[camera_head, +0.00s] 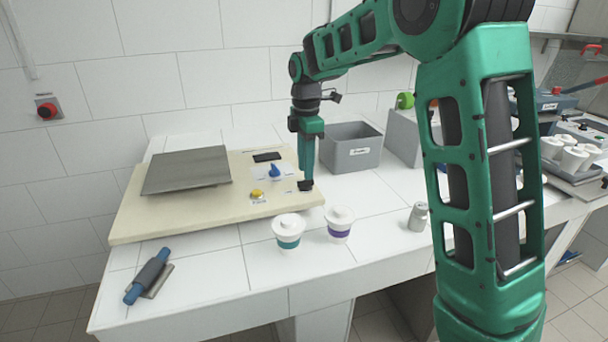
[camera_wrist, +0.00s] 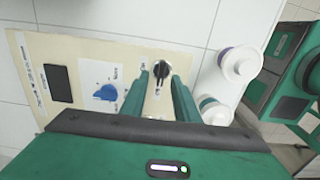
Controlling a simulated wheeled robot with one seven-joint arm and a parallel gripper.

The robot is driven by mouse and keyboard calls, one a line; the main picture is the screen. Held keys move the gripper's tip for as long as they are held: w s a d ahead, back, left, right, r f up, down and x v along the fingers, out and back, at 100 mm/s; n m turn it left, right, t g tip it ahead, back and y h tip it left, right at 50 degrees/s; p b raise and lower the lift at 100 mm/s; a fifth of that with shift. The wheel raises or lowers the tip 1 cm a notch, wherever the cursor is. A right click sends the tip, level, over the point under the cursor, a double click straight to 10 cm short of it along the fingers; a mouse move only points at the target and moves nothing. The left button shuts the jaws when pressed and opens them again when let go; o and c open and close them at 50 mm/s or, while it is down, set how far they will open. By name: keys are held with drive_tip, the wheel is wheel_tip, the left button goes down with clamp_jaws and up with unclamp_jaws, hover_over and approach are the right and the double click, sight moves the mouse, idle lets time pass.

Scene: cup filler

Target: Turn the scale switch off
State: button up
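The scale is a cream board (camera_head: 180,221) with a grey metal plate (camera_head: 187,169), a black display (camera_head: 267,156), a blue knob (camera_head: 274,171) and a yellow button (camera_head: 257,194). My gripper (camera_head: 306,184) points down over the board's right end. In the wrist view the black scale switch (camera_wrist: 160,69) sits on a small light plate between my two open fingertips (camera_wrist: 160,78). I cannot tell whether either finger touches it. The blue knob also shows there (camera_wrist: 105,92), left of my fingers. In the head view my fingers partly hide the switch.
Two lidded white cups, one teal-banded (camera_head: 288,232) and one purple-banded (camera_head: 340,224), stand in front of the board near my gripper. A grey bin (camera_head: 350,155) stands behind right.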

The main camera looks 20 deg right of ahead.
wheel_tip(320, 180, up, 8)
drive_tip(key=shift+f, duration=0.25)
drive_tip(key=shift+d, duration=0.1)
drive_tip(key=s+d+f+m, duration=0.2)
drive_tip(key=s+d+m, duration=0.35)
drive_tip(key=s, duration=0.35)
drive_tip(key=s+d+f+m, duration=0.1)
drive_tip(key=s+d+m, duration=0.5)
drive_tip(key=s, duration=0.4)
drive_tip(key=s+d+f+m, duration=0.2)
drive_tip(key=s+d+m, duration=0.3)
drive_tip(key=s+m, duration=0.3)
drive_tip(key=s+f+m, duration=0.2)
drive_tip(key=s, duration=0.4)
drive_tip(key=s+f+m, duration=0.3)
drive_tip(key=s, duration=0.3)
drive_tip(key=shift+s+d+f, duration=0.15)
drive_tip(key=shift+s+f, duration=0.1)
drive_tip(key=shift+s, duration=0.15)
